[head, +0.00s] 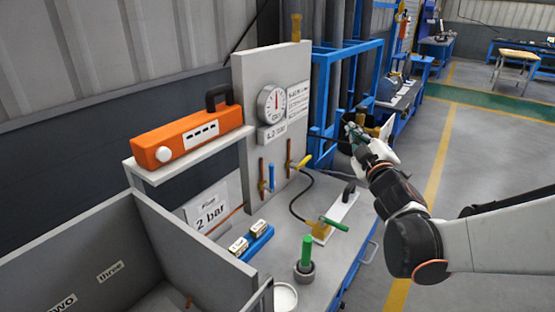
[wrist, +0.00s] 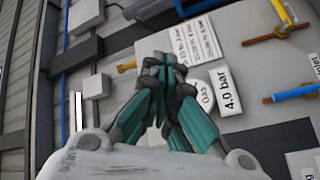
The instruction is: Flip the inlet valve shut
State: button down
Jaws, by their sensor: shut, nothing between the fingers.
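A grey panel (head: 246,82) carries two lever valves on copper pipes. The blue lever (head: 271,177) lies along its upright pipe; it also shows in the wrist view (wrist: 292,93). The yellow lever (head: 303,161) sticks out across its pipe; it also shows in the wrist view (wrist: 281,11). A partly cut-off label (wrist: 314,64) reading "Inlet" sits between the two valves at the right edge; I cannot tell which it names. My gripper (head: 351,128) is shut and empty, right of the panel and apart from both levers; it also shows in the wrist view (wrist: 163,66).
A gauge (head: 272,103) sits above the valves. An orange case (head: 187,136) stands on a shelf to the left. A black hose curves below the yellow lever.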

jog(key=s+a+f+n+g+y, duration=0.1)
jog(key=a+f+n+g+y, duration=0.3)
jog(key=f, duration=0.6)
jog(key=s+a+f+n+g+y, duration=0.1)
jog(key=a+f+n+g+y, duration=0.3)
jog(key=a+f+n+y, duration=0.4)
jog(key=a+f+n, duration=0.3)
jog(key=n, duration=0.1)
jog(key=shift+a+f+n, duration=0.15)
jog(key=shift+a+n, duration=0.1)
jog(key=shift+n, duration=0.05)
jog(key=w+a+b, duration=0.1)
jog(key=w+a, duration=0.5)
jog(key=w, duration=0.3)
jog(key=shift+w+a, duration=0.25)
jog(key=shift+w, duration=0.1)
